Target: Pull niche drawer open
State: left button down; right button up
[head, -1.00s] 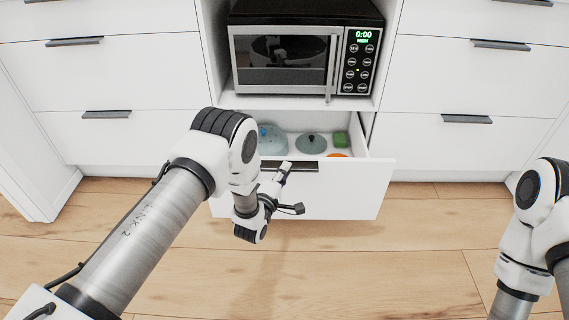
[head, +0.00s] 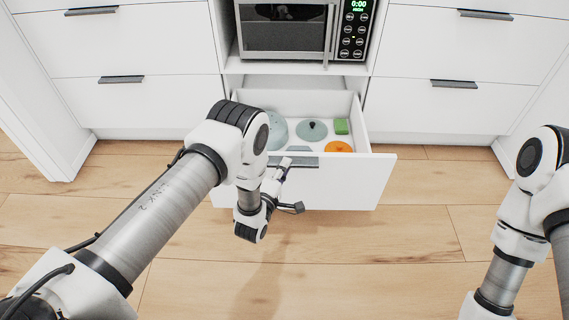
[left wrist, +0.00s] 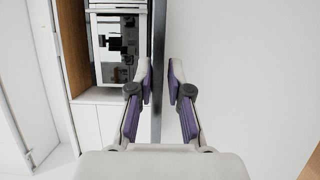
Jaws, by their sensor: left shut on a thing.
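The niche drawer (head: 345,185) below the microwave stands well open, and its inside shows from above. Its dark bar handle (head: 305,161) runs along the top of the drawer front. My left gripper (head: 284,166) is at the handle's left part. The left part of the drawer is hidden behind my left arm. My right arm shows at the right edge of the head view, but its gripper is out of view.
The drawer holds a bluish lid (head: 277,130), a grey-green round lid (head: 311,131), a green block (head: 341,126) and an orange round thing (head: 338,147). A microwave (head: 290,30) sits in the niche above. Wooden floor (head: 390,240) in front is clear.

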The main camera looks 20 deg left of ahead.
pick_arm(q)
jog(key=c, duration=1.1)
grip_release()
jog(key=s, duration=0.7)
jog(key=shift+s+a, duration=0.2)
jog(key=shift+a, duration=0.2)
